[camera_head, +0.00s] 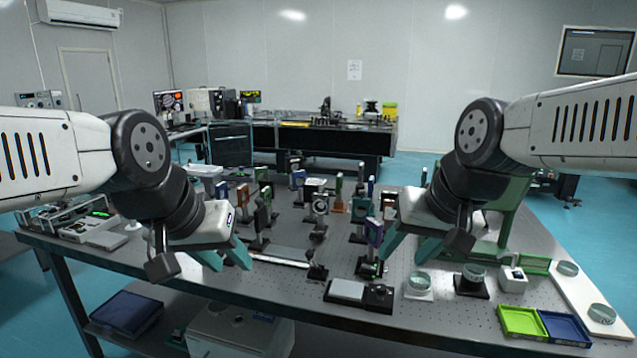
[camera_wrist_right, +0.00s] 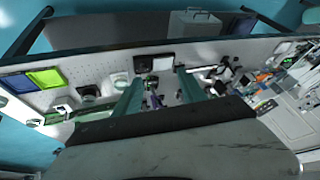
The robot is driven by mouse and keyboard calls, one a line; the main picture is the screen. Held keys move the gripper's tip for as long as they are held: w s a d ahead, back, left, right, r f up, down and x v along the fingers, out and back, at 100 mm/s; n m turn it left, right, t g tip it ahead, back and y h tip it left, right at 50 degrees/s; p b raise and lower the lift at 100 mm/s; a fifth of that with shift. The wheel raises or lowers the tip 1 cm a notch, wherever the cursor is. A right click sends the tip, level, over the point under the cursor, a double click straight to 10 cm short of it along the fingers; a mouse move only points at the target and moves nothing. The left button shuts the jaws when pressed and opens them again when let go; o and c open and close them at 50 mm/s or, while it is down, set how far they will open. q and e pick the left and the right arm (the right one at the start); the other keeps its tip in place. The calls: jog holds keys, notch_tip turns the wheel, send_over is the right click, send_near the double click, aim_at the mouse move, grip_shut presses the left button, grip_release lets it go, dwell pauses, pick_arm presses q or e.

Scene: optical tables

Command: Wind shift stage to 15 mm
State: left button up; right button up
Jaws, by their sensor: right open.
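A low unit with a silver plate and a black block (camera_head: 360,294) lies at the table's front edge, in the middle. I take it to be the shift stage, but no scale or reading can be made out. It also shows in the right wrist view (camera_wrist_right: 162,57), beyond the fingertips. My right gripper (camera_head: 403,259) is open and empty above the table, behind and to the right of this unit. Its teal fingers stand apart in the right wrist view (camera_wrist_right: 160,76). My left gripper (camera_head: 231,267) has its fingers apart and empty, left of the unit, near a long silver rail (camera_head: 280,257).
Several upright optic mounts (camera_head: 320,205) crowd the table behind the grippers. At the front right are round glass pieces (camera_head: 418,281), a green tray (camera_head: 522,322) and a blue tray (camera_head: 565,328).

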jog(key=shift+s+a+n+t, duration=0.15)
jog(key=shift+s+n+t, duration=0.25)
jog(key=shift+s, duration=0.9)
dwell(0.4)
